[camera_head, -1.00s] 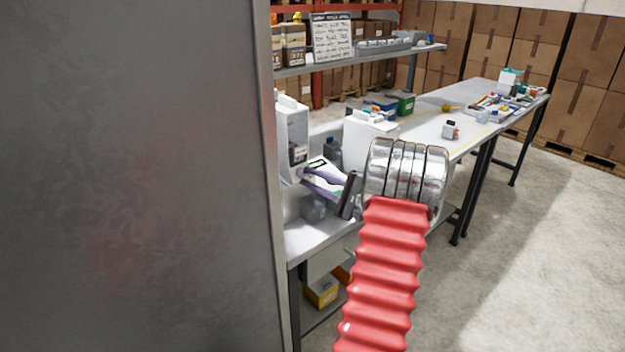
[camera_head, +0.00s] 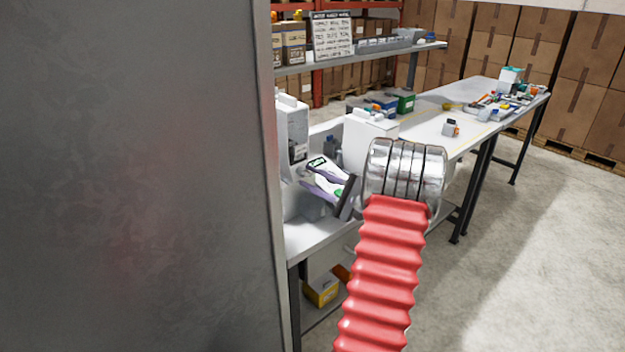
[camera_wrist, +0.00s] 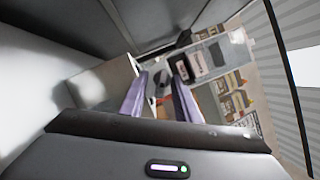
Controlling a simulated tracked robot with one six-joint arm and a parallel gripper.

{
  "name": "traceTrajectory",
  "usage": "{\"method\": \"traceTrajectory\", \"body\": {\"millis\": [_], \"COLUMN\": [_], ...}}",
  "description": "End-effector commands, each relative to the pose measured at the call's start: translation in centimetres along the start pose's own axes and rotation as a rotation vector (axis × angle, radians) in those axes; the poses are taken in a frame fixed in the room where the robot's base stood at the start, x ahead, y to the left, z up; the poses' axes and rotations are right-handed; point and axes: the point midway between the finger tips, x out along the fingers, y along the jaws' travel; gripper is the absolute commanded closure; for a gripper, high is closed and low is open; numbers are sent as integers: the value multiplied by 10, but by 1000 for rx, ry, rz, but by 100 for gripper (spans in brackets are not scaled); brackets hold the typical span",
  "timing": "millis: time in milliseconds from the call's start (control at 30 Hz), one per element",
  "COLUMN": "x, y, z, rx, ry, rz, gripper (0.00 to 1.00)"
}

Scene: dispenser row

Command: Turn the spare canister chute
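Two white dispensers stand on the bench: a nearer one (camera_head: 292,130) beside the grey panel, and a second one (camera_head: 366,138) farther along. My gripper (camera_head: 310,178) is in front of the nearer dispenser, low by its front. Its two purple fingers are apart, and in the wrist view my gripper (camera_wrist: 160,92) shows a gap with nothing clearly held. A small dark grey part (camera_wrist: 162,78) shows beyond the fingertips; I cannot tell whether it is the chute. In the head view my gripper and arm hide part of the dispensers' fronts, and no chute is clearly seen.
A large grey panel (camera_head: 135,180) fills the left. The bench (camera_head: 312,240) runs back to the right, with green and blue boxes (camera_head: 404,102) and a small item (camera_head: 451,129) on it. A shelf with a sign (camera_head: 332,36) stands behind. Open floor lies right.

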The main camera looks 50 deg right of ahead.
Motion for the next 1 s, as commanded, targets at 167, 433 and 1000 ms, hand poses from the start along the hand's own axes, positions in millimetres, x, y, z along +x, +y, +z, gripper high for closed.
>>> {"method": "traceTrajectory", "body": {"millis": [167, 433, 1000], "x": [0, -8, -100], "y": [-1, -2, -1], "z": [1, 0, -1], "rx": [-1, -3, -2], "ry": [-2, -1, 1], "rz": [0, -2, -2], "gripper": [72, 72, 72]}}
